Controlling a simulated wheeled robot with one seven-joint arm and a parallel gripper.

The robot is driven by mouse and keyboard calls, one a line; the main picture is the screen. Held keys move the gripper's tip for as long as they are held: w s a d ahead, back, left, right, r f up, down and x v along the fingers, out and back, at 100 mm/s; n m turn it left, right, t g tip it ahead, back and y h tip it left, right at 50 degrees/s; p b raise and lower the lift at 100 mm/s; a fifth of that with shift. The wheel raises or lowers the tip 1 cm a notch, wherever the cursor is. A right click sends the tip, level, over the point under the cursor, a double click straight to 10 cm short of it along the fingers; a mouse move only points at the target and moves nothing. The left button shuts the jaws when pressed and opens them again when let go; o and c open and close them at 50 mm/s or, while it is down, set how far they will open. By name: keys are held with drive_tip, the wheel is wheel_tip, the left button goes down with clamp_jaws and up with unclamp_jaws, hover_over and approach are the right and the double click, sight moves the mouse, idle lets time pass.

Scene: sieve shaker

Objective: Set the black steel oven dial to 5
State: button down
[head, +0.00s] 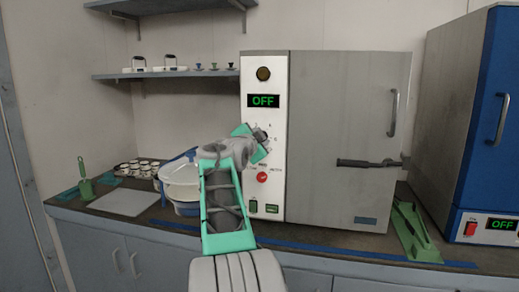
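The steel oven (345,110) stands on the counter with its grey door shut. Its white control panel (280,185) is on the left side, and the green display (263,101) reads OFF. A dark dial (263,136) sits below the display, with small marks around it that are partly legible. My gripper (256,141), with teal fingers, is at the dial and covers its left part. The fingers look close around or beside the dial; contact and grip cannot be told. The pointer and the dial's setting are not readable.
A round dark knob (263,74) is above the display and a red button (262,177) is below the dial. A door handle (392,112) and latch (368,163) are on the right. A blue oven (475,150), green stand (414,233) and white bowl (180,185) flank it.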

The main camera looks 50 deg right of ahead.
drive_tip(key=shift+s+d+f+m+t+b, duration=0.15)
drive_tip(key=shift+m+t+b, duration=0.2)
drive_tip(key=shift+m+b, duration=2.8)
drive_tip(key=shift+s+f+m+t+b, duration=0.1)
drive_tip(key=shift+m+t+b, duration=0.25)
drive_tip(key=shift+m+b, duration=2.8)
drive_tip(key=m+p, duration=0.2)
drive_tip(key=m, duration=0.1)
drive_tip(key=shift+w, duration=0.1)
drive_tip(key=c, duration=1)
unclamp_jaws()
drive_tip(key=shift+r, duration=0.15)
drive_tip(key=v, duration=0.8)
drive_tip(key=shift+b, duration=0.3)
drive_tip(key=shift+r, duration=0.1)
